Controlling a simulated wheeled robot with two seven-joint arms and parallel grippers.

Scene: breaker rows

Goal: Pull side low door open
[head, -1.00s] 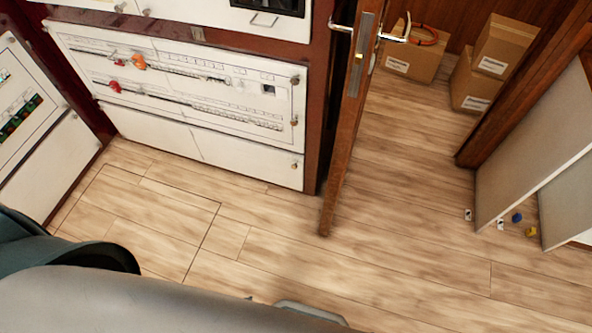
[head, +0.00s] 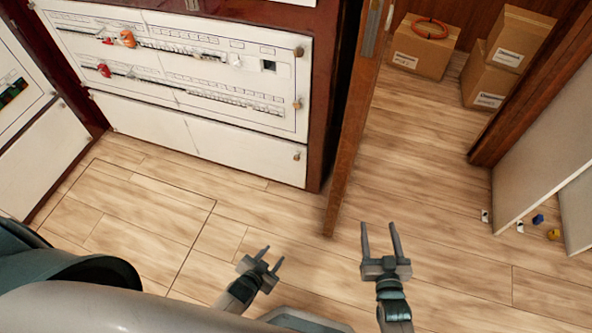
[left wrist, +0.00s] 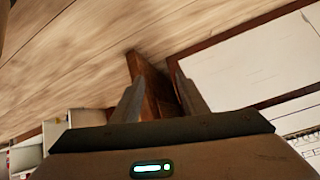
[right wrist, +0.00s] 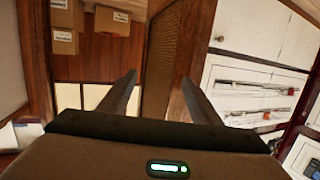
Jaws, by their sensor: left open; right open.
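Two white low doors show in the head view: the front cabinet's wide low door (head: 200,138), with a small round knob (head: 297,156) at its right end, and the left cabinet's low panel (head: 48,150). Both look shut. I cannot tell which is the side low door. My left gripper (head: 273,253) is open and empty above the floor, in front of the front cabinet and apart from it. My right gripper (head: 380,227) is open and empty, further right, near the foot of the wooden door. White cabinet panels (left wrist: 265,60) show in the left wrist view.
A wooden door (head: 347,160) stands ajar at the front cabinet's right edge. Cardboard boxes (head: 424,48) lie beyond it. Grey panels (head: 545,165) and small items stand at the right. The floor (head: 150,210) before the cabinets is clear.

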